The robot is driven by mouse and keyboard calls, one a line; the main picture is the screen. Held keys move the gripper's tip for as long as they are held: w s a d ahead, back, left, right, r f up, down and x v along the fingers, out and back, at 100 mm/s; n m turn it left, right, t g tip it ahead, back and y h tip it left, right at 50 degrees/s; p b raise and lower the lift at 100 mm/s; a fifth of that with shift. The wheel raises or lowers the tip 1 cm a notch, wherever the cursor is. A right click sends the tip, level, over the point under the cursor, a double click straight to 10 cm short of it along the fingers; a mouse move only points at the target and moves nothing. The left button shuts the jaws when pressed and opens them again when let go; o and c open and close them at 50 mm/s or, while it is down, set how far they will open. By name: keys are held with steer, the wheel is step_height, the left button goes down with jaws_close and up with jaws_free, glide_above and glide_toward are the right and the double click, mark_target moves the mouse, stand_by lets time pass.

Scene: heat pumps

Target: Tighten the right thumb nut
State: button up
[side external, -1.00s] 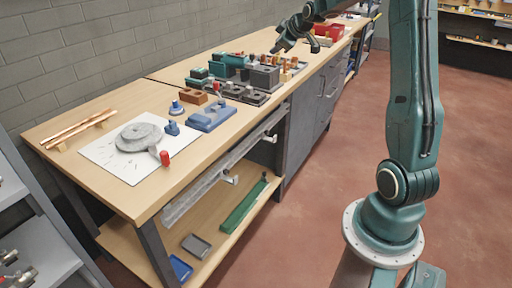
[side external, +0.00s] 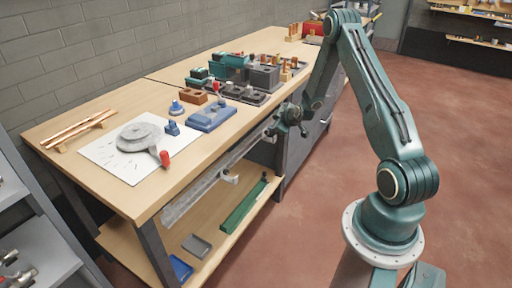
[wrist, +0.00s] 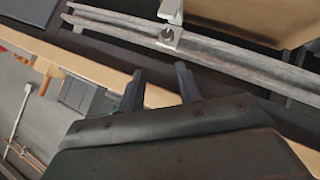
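A long grey metal rail (side external: 205,183) runs along the bench's front edge, below the top. A pale bracket (side external: 231,179) sticks out from its lower left part. A second pale fitting (side external: 270,138) is at its right end, beside my gripper (side external: 287,127). The thumb nut itself is too small to make out. In the wrist view the rail (wrist: 230,62) crosses the top, with one pale bracket holding a round part (wrist: 168,36); I cannot tell which bracket it is. My gripper (wrist: 160,84) shows two separated fingers with nothing between them, apart from the rail.
The wooden bench (side external: 160,91) carries a blue block (side external: 209,117), a grey disc on a white sheet (side external: 100,153), and several dark fixtures. A lower shelf (side external: 215,222) holds a green tray (side external: 243,207) and small trays. The floor in front is open.

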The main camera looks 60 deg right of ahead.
mark_target(266, 133)
step_height(266, 133, down, 4)
steer(key=shift+r, duration=0.15)
steer(key=shift+w+d, duration=0.1)
steer(key=shift+x, duration=2.55)
steer(key=shift+w+a, duration=0.15)
steer(key=shift+a, duration=0.05)
steer(key=c, duration=0.5)
